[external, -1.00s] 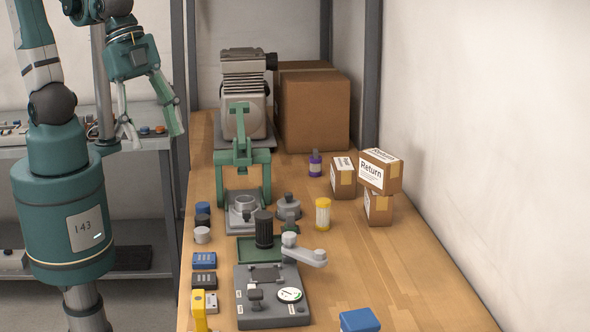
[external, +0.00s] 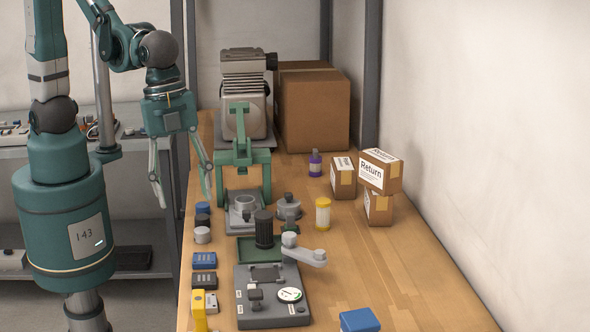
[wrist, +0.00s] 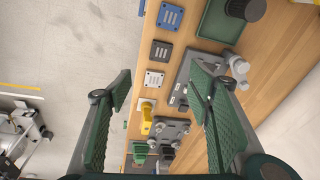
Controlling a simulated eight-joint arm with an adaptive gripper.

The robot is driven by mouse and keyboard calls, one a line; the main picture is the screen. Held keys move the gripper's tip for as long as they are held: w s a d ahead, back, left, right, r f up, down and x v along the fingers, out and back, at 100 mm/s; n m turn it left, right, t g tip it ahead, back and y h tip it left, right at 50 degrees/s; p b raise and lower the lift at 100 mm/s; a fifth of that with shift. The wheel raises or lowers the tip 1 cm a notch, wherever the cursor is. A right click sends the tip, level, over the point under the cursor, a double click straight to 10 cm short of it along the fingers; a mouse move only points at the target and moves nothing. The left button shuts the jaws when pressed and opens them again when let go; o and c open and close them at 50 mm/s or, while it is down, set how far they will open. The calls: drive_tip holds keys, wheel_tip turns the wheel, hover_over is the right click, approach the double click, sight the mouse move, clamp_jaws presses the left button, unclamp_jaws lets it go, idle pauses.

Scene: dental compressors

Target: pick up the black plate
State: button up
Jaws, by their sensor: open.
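The black plate (external: 204,279) is a small dark square piece. It lies on the wooden bench near its left edge, between a blue plate (external: 204,260) and a pale grey plate (external: 211,303). In the wrist view the black plate (wrist: 161,50) lies ahead of the open fingers, in the same row as the blue plate (wrist: 168,16) and pale plate (wrist: 154,80). My gripper (external: 184,198) is open and empty, pointing down by the bench's left edge, above and behind the plates. Its two green fingers (wrist: 161,82) are spread wide in the wrist view.
A grey device with a gauge (external: 271,297) stands right of the plates, and a yellow tool (external: 199,314) in front. Small round caps (external: 202,221) and a green press (external: 240,158) stand behind. Boxes are at the back right. The bench's right front is mostly clear.

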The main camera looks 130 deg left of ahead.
sight(204, 278)
drive_tip(key=w+f, duration=0.1)
drive_tip(key=f, duration=0.2)
drive_tip(key=w+f+m+g+b, duration=0.1)
drive_tip(key=f, duration=0.3)
drive_tip(key=w+f+m+g, duration=0.1)
drive_tip(key=w+f, duration=0.1)
drive_tip(key=f, duration=0.2)
drive_tip(key=shift+a+b, duration=0.15)
drive_tip(key=shift+b, duration=0.15)
drive_tip(key=shift+f, duration=0.2)
drive_tip(key=shift+f, duration=1.15)
drive_tip(key=shift+f+b, duration=0.35)
drive_tip(key=shift+f, duration=2.25)
drive_tip(key=c, duration=1)
